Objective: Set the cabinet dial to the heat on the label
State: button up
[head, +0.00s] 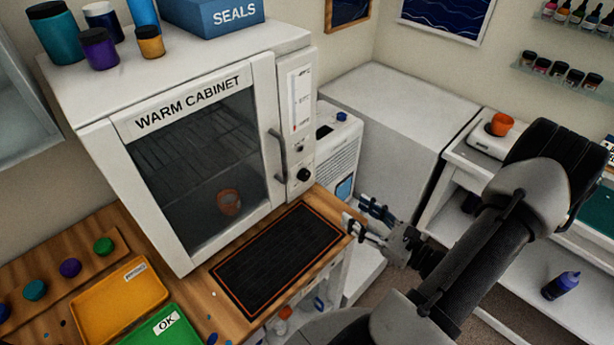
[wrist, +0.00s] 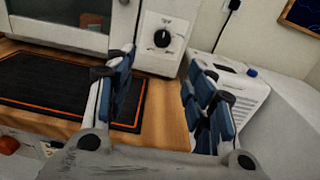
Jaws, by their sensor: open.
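The warm cabinet (head: 190,115) stands on a wooden counter with its glass door closed. An orange cup (head: 229,202) shows inside, behind the glass. The black dial (head: 304,175) sits low on the panel right of the door; it also shows in the wrist view (wrist: 162,38). Its exact setting is too small to read. Above it is a white scale with a red mark (head: 300,98). I cannot make out a heat label. My gripper (head: 364,220) is open and empty, right of the counter edge and apart from the dial. In the wrist view the dial lies beyond the fingers (wrist: 160,85).
A black mat with an orange border (head: 278,258) lies before the cabinet. The door handle (head: 279,155) stands out left of the dial. A white machine (head: 338,150) stands right of the cabinet. Yellow (head: 122,300) and green (head: 160,328) trays lie at the left.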

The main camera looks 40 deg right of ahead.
aim_at(307, 176)
jog(key=shift+h, duration=0.3)
jog(key=w+b, duration=0.1)
jog(key=w, duration=0.4)
jog(key=w+b, duration=0.1)
jog(key=w, duration=0.5)
jog(key=w+a+b, duration=0.1)
jog(key=w, duration=0.5)
jog(key=shift+f, duration=0.1)
jog(key=c, duration=1.1)
jog(key=shift+o, duration=0.2)
